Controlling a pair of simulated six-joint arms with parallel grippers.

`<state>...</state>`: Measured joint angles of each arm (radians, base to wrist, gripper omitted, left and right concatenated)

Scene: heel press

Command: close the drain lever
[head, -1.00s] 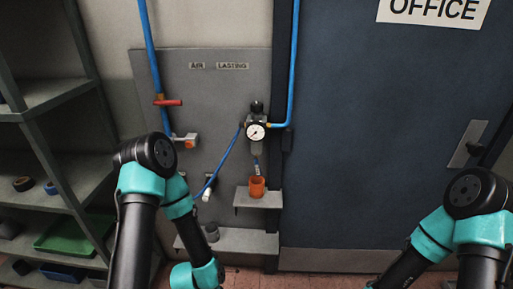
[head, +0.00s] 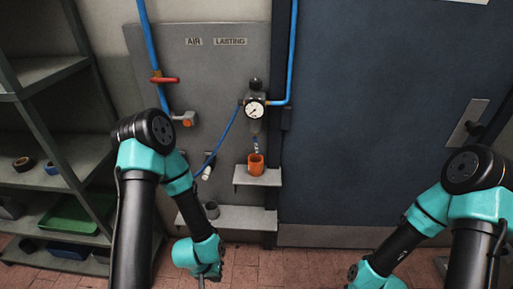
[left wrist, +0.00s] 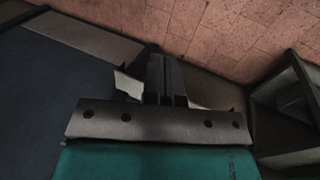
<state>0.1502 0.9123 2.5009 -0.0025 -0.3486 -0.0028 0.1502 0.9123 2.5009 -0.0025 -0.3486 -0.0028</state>
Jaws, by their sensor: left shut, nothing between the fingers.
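A filter-regulator with a round white gauge (head: 254,108) hangs on the grey wall panel (head: 200,70). Below its dark bowl a small light and blue drain fitting (head: 256,146) sits just above an orange cup (head: 256,165). The fitting is too small to tell how its lever is turned. My left gripper (head: 213,271) is low at the bottom of the head view, well below the cup and apart from it. In the left wrist view its dark fingers (left wrist: 164,78) are together and empty, with floor tiles beyond. My right gripper is below the head view's edge.
A red-handled valve (head: 165,80) sits on the blue pipe at left. A blue hose ends in a white nozzle (head: 207,172). Grey shelves (head: 45,75) stand at far left, a blue door (head: 370,120) at right. A lower ledge (head: 240,217) juts out under the cup shelf (head: 258,179).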

